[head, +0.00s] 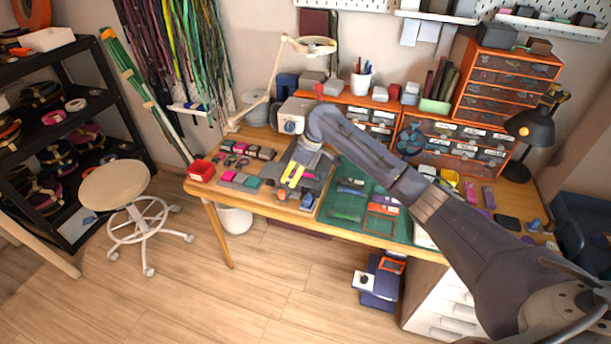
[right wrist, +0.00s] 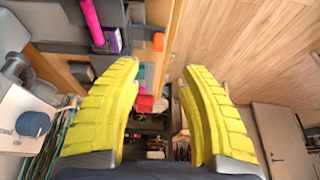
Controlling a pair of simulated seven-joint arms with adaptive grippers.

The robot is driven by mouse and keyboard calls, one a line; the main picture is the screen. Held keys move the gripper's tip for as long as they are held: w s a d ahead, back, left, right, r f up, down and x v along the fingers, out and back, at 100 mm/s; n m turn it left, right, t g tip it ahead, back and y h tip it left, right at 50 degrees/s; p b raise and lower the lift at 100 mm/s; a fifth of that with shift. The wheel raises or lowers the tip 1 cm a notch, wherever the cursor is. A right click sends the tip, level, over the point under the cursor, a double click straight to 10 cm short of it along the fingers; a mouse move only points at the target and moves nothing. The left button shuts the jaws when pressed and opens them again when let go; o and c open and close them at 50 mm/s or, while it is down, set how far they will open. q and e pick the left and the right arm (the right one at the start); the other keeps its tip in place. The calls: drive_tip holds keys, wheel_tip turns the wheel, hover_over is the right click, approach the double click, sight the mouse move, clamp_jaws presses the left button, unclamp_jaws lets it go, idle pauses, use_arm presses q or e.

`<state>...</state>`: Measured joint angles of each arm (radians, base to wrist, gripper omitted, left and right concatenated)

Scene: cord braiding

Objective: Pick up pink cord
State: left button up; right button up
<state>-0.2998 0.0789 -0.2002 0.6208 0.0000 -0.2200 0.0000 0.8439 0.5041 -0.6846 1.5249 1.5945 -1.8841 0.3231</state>
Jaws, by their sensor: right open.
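My right gripper (head: 293,175) has yellow fingers and hangs over the left part of the wooden table. In the right wrist view its fingers (right wrist: 160,67) stand wide apart with nothing held between them. A bright pink rod-like piece (right wrist: 91,22) shows at the top left of that view, apart from the fingers; I cannot tell if it is the pink cord. In the head view a small pink piece (head: 228,176) lies on the table left of the gripper. My left gripper is not in view.
Several coloured cords (head: 185,60) hang on the wall at the back left. A red box (head: 201,171) stands at the table's left corner. A green mat (head: 345,205) lies right of the gripper. Orange drawer units (head: 500,85) and a white ring lamp (head: 310,46) stand behind.

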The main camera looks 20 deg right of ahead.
drive_tip(key=shift+c, duration=0.2)
drive_tip(key=w+r, duration=0.6)
drive_tip(key=r, duration=0.3)
drive_tip(key=g+h, duration=0.2)
hover_over(304, 173)
drive_tip(key=f, duration=1.2)
drive_tip(key=shift+w+d+f, duration=0.15)
drive_tip(key=shift+d, duration=0.2)
drive_tip(key=shift+a+f, duration=0.15)
drive_tip(key=shift+f, duration=1.15)
drive_tip(key=shift+a+f, duration=0.1)
drive_tip(key=shift+f, duration=1.2)
drive_tip(key=shift+c, duration=0.3)
clamp_jaws()
